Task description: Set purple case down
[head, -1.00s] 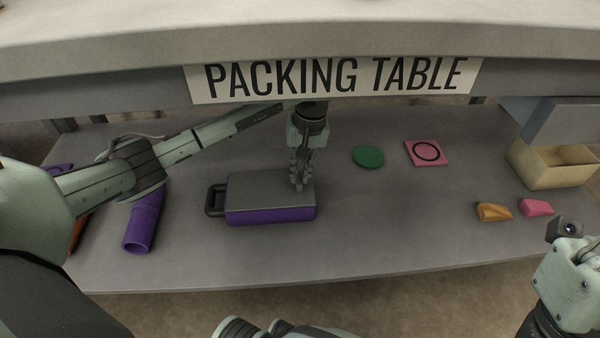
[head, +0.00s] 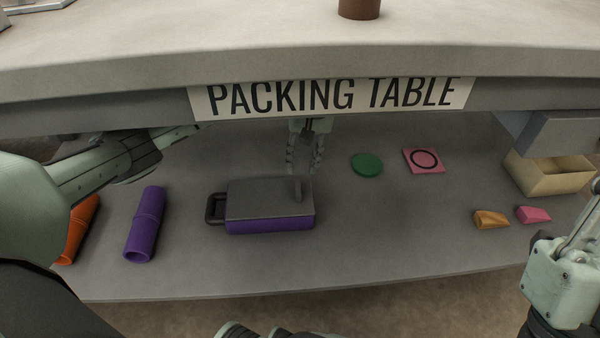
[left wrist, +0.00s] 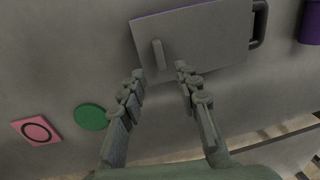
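The purple case (head: 268,224) has a grey top and a dark side handle. It lies flat on the lower shelf (head: 400,245) of the packing table. A small grey upright grip stands on its lid near the right end. My left gripper (head: 304,168) is open and empty, just behind the case and apart from it. In the left wrist view the case (left wrist: 205,38) lies beyond the two spread fingertips (left wrist: 159,72), with the lid grip between and past them. My right gripper is not clearly visible; only part of the right arm shows at the lower right.
A purple pipe (head: 145,224) and an orange pipe (head: 80,229) lie left of the case. A green disc (head: 367,164), a pink square (head: 424,161), orange (head: 491,219) and pink (head: 533,215) blocks and a beige bin (head: 550,176) are to the right. The tabletop (head: 300,45) overhangs the shelf.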

